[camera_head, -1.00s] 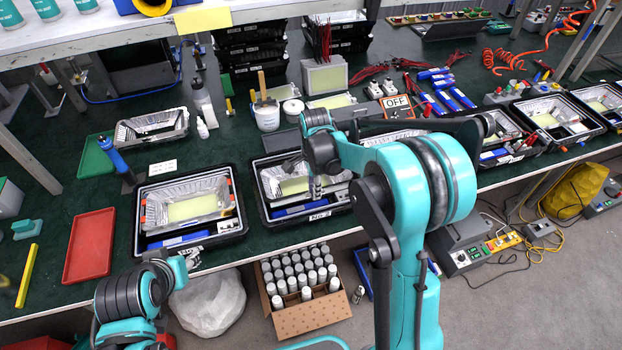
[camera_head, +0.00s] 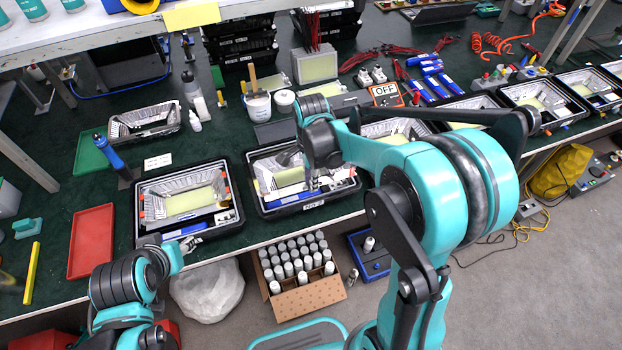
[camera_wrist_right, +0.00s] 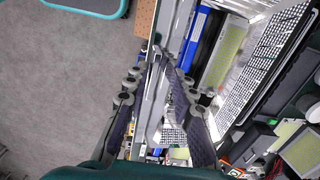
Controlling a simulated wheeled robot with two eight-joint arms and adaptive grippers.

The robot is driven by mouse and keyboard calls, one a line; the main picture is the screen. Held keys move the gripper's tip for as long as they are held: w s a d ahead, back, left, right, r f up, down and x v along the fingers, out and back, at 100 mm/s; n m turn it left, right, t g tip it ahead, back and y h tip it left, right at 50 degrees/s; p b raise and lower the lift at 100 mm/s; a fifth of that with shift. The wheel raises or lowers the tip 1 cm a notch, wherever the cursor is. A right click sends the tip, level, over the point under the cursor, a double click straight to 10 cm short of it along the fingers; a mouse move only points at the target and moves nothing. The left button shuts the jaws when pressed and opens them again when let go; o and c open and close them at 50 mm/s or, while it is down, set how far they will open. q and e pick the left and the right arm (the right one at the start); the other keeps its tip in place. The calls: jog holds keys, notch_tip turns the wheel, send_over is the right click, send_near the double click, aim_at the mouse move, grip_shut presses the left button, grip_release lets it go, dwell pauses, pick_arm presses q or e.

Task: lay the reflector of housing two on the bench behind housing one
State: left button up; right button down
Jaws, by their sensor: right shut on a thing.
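Housing one (camera_head: 140,238) is the black frame at left on the green bench, with a silver reflector and a yellow panel inside. Housing two (camera_head: 262,212), with a label on its front edge, is to its right. The silver reflector of housing two (camera_head: 262,172) shows inside its frame; its front part is partly hidden by my arm. My right gripper (camera_head: 312,186) is over the front of housing two. In the right wrist view its fingers (camera_wrist_right: 157,112) are closed around a thin pale metal rim. My left gripper (camera_head: 188,243) is at the bench's front edge, below housing one; its opening is unclear.
Behind housing one lies a loose silver reflector (camera_head: 144,121), with a white card (camera_head: 158,162) in front of it. A blue-handled tool (camera_head: 109,151) and a red tray (camera_head: 91,241) are to the left. A white tub (camera_head: 258,106) stands behind housing two.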

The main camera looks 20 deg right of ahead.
jog(key=shift+r+p, duration=1.25)
jog(key=shift+r, duration=0.6)
